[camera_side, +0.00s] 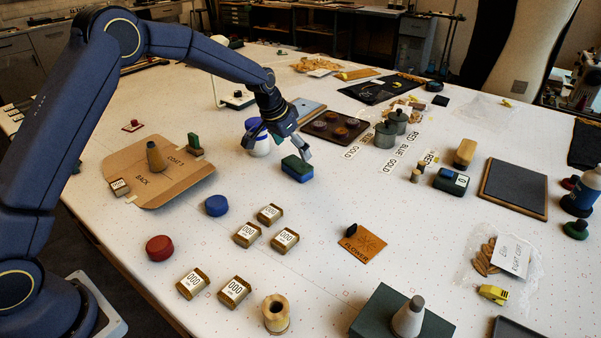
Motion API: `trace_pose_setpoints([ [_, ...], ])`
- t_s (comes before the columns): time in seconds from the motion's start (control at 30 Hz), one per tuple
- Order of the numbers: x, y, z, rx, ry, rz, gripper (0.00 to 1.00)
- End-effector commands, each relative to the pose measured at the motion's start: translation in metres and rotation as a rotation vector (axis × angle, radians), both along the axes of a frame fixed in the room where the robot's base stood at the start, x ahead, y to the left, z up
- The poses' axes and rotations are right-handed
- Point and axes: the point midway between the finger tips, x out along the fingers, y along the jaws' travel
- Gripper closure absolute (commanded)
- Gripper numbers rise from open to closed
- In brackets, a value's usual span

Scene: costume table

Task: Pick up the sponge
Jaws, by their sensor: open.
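A small block with a dark green top and a blue lower part (297,168), which looks like the sponge, lies flat on the white table in the middle of the view. My gripper (279,147) points down just behind and above it, with its fingers spread and nothing between them. One finger is close to the block's back edge; I cannot tell whether it touches. The other finger is in front of a white jar with a blue lid (260,147) and partly hides it.
A cardboard sheet (160,190) with a cone lies left. A blue disc (216,205) and several labelled blocks (247,234) lie nearer. A brown tray of discs (334,127) and grey metal pots (386,135) stand behind right.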

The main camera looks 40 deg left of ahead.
Motion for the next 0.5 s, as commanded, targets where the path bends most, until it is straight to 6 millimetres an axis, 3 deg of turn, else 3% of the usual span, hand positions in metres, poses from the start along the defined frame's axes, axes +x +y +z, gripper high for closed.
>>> trace_pose_setpoints([
  [0.17, 0.004, -0.001, -0.012, 0.000, 0.000, 0.000, 0.00],
  [0.5, 0.016, -0.003, -0.057, 0.000, 0.000, 0.001, 0.00],
])
